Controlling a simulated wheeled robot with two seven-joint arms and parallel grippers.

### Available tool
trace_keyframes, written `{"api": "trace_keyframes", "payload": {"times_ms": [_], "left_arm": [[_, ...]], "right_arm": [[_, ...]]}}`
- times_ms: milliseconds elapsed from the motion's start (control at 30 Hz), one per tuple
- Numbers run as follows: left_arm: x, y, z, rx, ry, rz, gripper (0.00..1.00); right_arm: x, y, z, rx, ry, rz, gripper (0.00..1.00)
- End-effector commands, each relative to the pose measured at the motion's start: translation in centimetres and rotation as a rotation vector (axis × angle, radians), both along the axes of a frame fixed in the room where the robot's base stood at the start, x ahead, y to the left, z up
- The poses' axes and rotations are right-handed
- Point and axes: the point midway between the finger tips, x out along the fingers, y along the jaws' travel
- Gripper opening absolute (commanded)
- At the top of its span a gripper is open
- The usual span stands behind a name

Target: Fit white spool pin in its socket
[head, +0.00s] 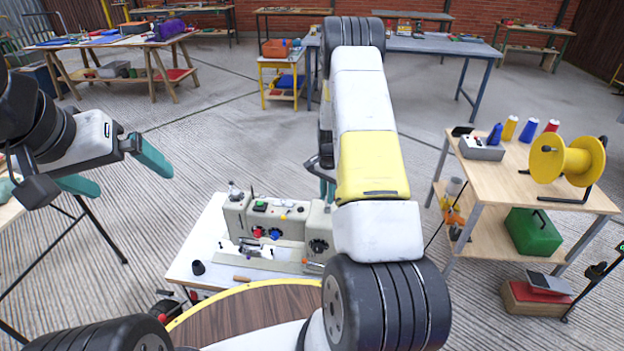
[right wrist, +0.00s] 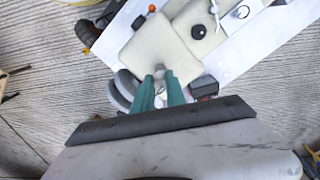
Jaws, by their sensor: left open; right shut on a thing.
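The cream sewing machine (head: 290,222) stands on a white-topped table in the head view. Its cream top also fills the upper middle of the right wrist view (right wrist: 135,48). My right gripper (right wrist: 160,88) is shut on a small pale grey-white piece, apparently the spool pin (right wrist: 161,72), over the machine's top near its edge. I cannot tell whether the pin touches the top, and its lower end and the socket are hidden. In the head view my right arm covers most of that gripper. My left gripper (head: 118,170) is open and empty, off to the left of the machine.
The white table (head: 207,250) holds a small black cone (head: 198,267). A wooden round surface with a yellow rim (head: 235,315) is close in front. At right, a wooden table (head: 520,170) carries a yellow spool (head: 567,160) and small bottle-like things.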

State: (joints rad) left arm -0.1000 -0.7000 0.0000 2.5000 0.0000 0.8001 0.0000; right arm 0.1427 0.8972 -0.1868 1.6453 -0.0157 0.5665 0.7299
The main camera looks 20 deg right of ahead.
Motion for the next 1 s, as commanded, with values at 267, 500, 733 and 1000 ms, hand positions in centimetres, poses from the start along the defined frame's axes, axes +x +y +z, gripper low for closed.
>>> {"api": "trace_keyframes", "payload": {"times_ms": [267,500,733,1000], "left_arm": [[0.0,0.0,0.0,0.0,0.0,0.0,1.0],[0.0,0.0,0.0,0.0,0.0,0.0,1.0],[0.0,0.0,0.0,0.0,0.0,0.0,1.0],[0.0,0.0,0.0,0.0,0.0,0.0,1.0]], "right_arm": [[0.0,0.0,-0.4,0.0,0.0,0.0,0.3],[0.0,0.0,-0.3,0.0,0.0,0.0,0.42],[0.0,0.0,0.6,0.0,-0.001,0.0,0.42],[0.0,0.0,5.1,-0.001,-0.002,0.001,0.42]]}}
